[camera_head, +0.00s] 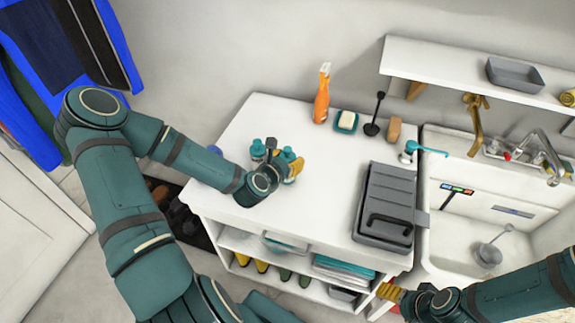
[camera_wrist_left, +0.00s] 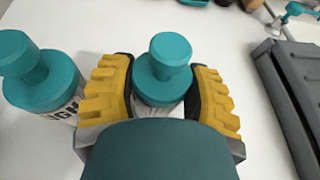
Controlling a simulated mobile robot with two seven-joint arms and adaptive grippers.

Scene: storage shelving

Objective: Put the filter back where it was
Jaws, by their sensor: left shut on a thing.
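My left gripper (camera_head: 292,166) is over the white counter (camera_head: 320,125), shut on a teal-capped container (camera_head: 288,154). In the left wrist view its yellow fingers (camera_wrist_left: 163,95) sit on both sides of that container's white body, below the teal cap (camera_wrist_left: 165,62). A similar teal-capped container (camera_wrist_left: 42,75) with dark lettering stands just left of the gripper; it also shows in the head view (camera_head: 258,150). I cannot tell which thing is the filter. My right gripper (camera_head: 388,292) shows only partly, low by the counter's right end; its jaws are unclear.
A grey lidded case (camera_head: 387,205) lies at the counter's right, beside the sink (camera_head: 460,235). An orange spray bottle (camera_head: 322,95), a soap dish (camera_head: 346,122) and a brush (camera_head: 374,115) stand along the back. The counter's middle is clear. A wall shelf (camera_head: 440,62) hangs above.

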